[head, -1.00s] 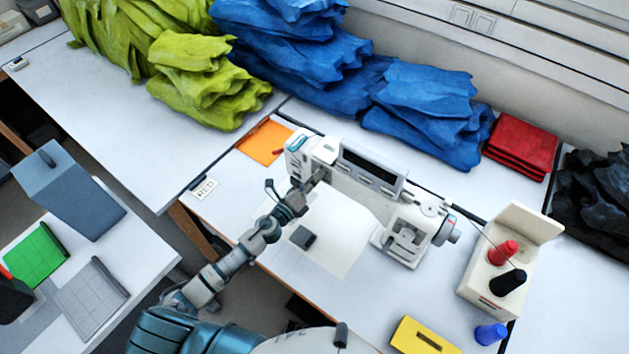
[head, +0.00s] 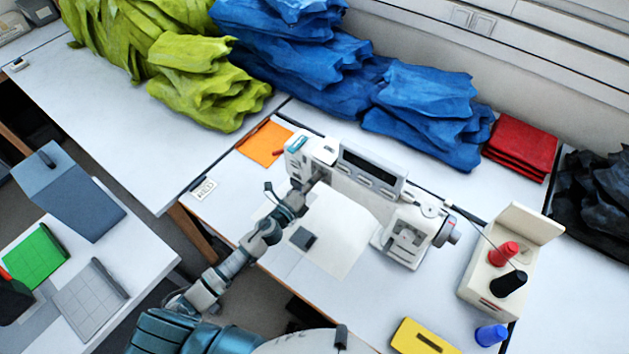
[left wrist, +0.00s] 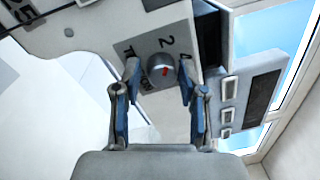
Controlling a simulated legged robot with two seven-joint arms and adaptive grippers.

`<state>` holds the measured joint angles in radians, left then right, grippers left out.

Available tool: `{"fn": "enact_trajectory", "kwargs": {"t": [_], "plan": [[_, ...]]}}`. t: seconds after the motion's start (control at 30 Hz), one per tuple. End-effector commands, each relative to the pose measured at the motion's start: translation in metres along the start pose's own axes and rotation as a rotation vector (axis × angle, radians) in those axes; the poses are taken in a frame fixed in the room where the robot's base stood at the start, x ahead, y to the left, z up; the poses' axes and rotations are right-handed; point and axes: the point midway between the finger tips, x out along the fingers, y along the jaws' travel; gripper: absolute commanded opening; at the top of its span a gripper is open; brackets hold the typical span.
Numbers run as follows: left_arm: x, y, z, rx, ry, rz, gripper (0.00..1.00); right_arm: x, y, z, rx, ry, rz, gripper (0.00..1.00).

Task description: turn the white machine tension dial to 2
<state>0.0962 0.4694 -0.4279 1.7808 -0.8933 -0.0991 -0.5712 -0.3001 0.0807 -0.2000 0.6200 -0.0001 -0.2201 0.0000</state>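The white machine (head: 408,220), a sewing machine, stands on the white table. My left gripper (head: 308,187) is at the left end of its head. In the left wrist view, the round grey tension dial (left wrist: 161,70) sits on a grey plate, with a small red mark on its face. The printed 2 (left wrist: 167,42) is just above the dial; marks to its left and right are partly hidden by my fingers. My left gripper (left wrist: 160,80) is open, one finger on each side of the dial, with a small gap at both sides. My right gripper is not in view.
A white sheet with a dark grey block (head: 303,238) lies before the machine. A thread stand (head: 485,287) with red and black spools is at right, near a blue spool (head: 490,334) and a yellow case (head: 421,338). Blue cloth (head: 425,110) is piled behind the machine.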

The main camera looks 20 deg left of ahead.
Motion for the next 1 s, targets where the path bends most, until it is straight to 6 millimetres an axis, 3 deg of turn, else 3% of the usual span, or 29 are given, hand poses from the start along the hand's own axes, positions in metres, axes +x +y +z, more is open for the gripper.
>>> {"fn": "enact_trajectory", "kwargs": {"t": [0.43,0.8,1.0], "plan": [[-0.01,0.0,-0.002,-0.001,0.004,-0.001,0.57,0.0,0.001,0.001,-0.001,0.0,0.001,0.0],[-0.087,0.002,-0.001,-0.004,0.003,0.001,0.57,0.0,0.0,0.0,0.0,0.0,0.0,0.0],[-0.113,0.003,-0.001,-0.004,0.003,0.001,0.57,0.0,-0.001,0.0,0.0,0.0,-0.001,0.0]]}}
